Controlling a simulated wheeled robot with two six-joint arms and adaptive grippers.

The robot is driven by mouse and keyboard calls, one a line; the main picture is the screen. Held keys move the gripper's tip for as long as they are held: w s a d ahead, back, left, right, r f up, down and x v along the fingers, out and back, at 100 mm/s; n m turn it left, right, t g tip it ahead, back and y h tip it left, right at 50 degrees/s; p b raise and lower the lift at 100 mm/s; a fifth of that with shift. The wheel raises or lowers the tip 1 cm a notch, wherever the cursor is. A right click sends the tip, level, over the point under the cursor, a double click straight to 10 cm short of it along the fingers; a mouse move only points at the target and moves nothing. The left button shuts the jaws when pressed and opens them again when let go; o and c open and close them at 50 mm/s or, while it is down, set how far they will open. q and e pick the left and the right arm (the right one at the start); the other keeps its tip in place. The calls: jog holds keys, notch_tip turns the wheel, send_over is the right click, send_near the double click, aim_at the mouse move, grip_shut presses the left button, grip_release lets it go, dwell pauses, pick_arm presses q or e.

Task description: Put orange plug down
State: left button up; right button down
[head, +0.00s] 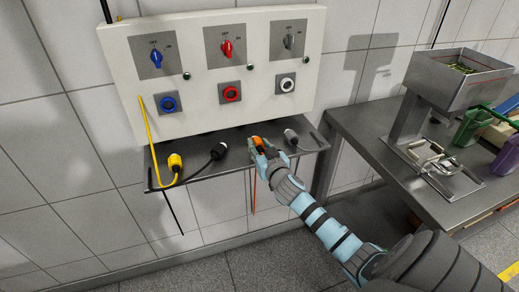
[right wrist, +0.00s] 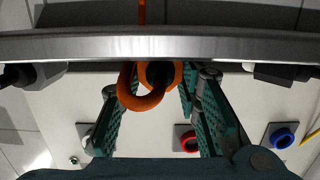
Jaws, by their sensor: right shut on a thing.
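The orange plug (head: 259,142) is at the front part of the dark metal shelf (head: 225,155), between a black plug (head: 217,151) and a grey plug (head: 292,136). Its orange cable (head: 254,190) hangs below the shelf's front edge. My right gripper (head: 264,148) is shut on the orange plug. In the right wrist view the plug's orange ring (right wrist: 143,103) shows between the teal fingers, close to the shelf's metal edge (right wrist: 160,46). I cannot tell whether the plug touches the shelf. My left gripper is out of view.
A yellow plug (head: 175,162) with a yellow cable lies at the shelf's left. Above is a white panel (head: 195,75) with blue, red and white sockets and rotary switches. At right, a metal table (head: 375,135) bears a metal machine (head: 450,78) and coloured bins (head: 474,127).

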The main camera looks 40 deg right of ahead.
jog(key=c, duration=1.6)
grip_release()
jog(key=shift+f, duration=0.1)
jog(key=shift+c, duration=0.2)
jog(key=o, duration=0.5)
jog(key=shift+c, duration=0.2)
